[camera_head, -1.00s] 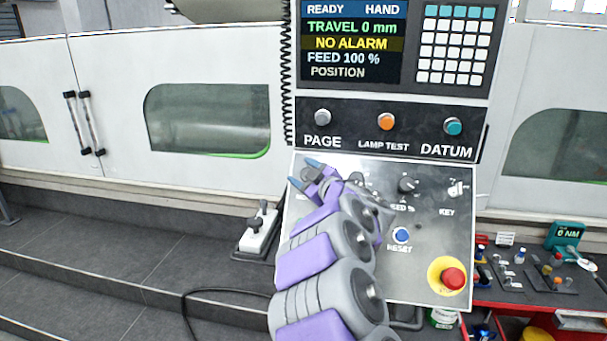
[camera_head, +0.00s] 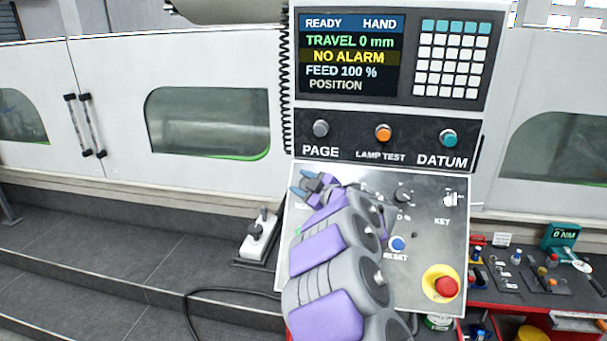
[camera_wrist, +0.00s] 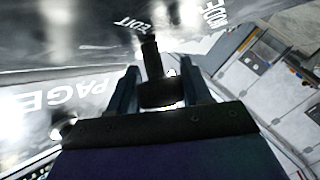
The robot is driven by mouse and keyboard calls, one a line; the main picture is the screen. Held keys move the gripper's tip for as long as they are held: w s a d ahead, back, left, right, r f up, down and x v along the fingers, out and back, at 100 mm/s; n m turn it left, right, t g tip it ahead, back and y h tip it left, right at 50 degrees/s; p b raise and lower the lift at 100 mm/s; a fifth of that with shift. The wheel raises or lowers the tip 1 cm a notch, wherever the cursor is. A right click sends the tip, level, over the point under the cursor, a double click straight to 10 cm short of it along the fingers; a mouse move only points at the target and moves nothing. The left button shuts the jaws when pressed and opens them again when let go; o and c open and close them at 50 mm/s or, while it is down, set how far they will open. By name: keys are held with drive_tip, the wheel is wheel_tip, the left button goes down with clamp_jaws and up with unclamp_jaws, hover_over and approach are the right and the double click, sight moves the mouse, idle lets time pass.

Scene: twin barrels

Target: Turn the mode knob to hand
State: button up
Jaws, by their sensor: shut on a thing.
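The mode knob (camera_wrist: 155,80) is dark and sits between the two fingers of my gripper (camera_wrist: 160,92) in the wrist view. The fingers are shut on it. Its narrow end points up the picture, close to the EDIT lettering; MODE is printed to the right. In the head view my gripper (camera_head: 304,183) is at the upper left of the sloped control panel (camera_head: 455,275), and my arm hides the knob. The screen (camera_head: 350,55) above reads READY, HAND, NO ALARM. I cannot see a HAND mark by the knob.
The panel also carries a dark feed knob (camera_head: 403,195), a key switch (camera_head: 450,200), a blue RESET button (camera_head: 397,243) and a red stop button (camera_head: 446,287). PAGE (camera_head: 321,128), LAMP TEST (camera_head: 383,132) and DATUM (camera_head: 448,138) buttons are above. A red bench (camera_head: 490,327) stands right.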

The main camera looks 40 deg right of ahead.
drive_tip(key=n+p, duration=0.1)
drive_tip(key=p, duration=0.2)
drive_tip(key=shift+r+g+y, duration=0.15)
drive_tip(key=shift+g+y, duration=0.25)
drive_tip(key=shift+a+n+g+y+p, duration=0.1)
drive_tip(key=shift+n+g+y+p, duration=0.2)
drive_tip(key=shift+n+p, duration=0.15)
drive_tip(key=shift+f, duration=0.3)
drive_tip(key=o, duration=0.9)
drive_tip(key=shift+a, duration=0.1)
drive_tip(key=shift+o, duration=0.2)
drive_tip(key=shift+s+d+r, duration=0.15)
drive_tip(key=shift+s+d, duration=0.05)
drive_tip(key=shift+s, duration=0.3)
drive_tip(key=b+v, duration=0.1)
drive_tip(key=v, duration=1.5)
drive_tip(key=shift+b, duration=0.35)
